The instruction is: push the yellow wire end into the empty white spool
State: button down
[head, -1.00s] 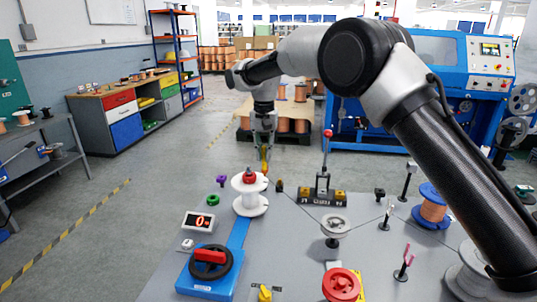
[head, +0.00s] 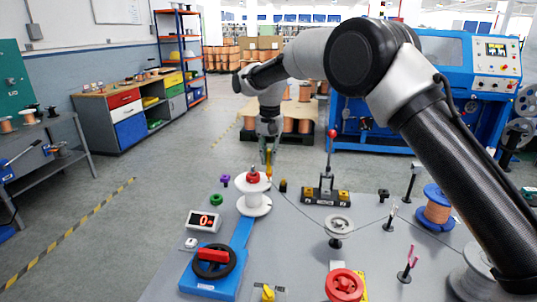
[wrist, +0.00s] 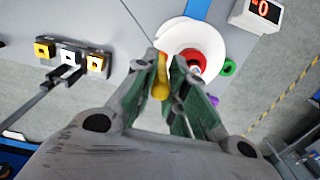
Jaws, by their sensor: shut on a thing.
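The white spool (head: 253,205) stands upright near the far left edge of the grey table, with a red knob (head: 253,178) on top. The wrist view also shows the spool (wrist: 195,38) just beyond my fingertips, with part of it hidden behind them. My gripper (head: 268,160) is shut on the yellow wire end (wrist: 159,80), just behind and to the right of the spool's top in the head view. In the wrist view the yellow end sits between the green finger pads, close to the spool; I cannot tell if they touch.
A thin wire runs by a grey pulley (head: 338,224) towards the right-hand posts. A red-knobbed lever fixture (head: 327,192) stands right of the spool. A counter display (head: 204,221) and a blue crank unit (head: 212,270) are nearer left.

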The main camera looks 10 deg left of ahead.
jog(key=shift+f, duration=1.05)
dwell(1.2)
dwell(0.3)
jog(key=c, duration=1.4)
grip_release()
jog(key=shift+o, duration=0.4)
jog(key=shift+o, duration=1.4)
jog(key=shift+r, duration=0.1)
jog(key=shift+r, duration=3.45)
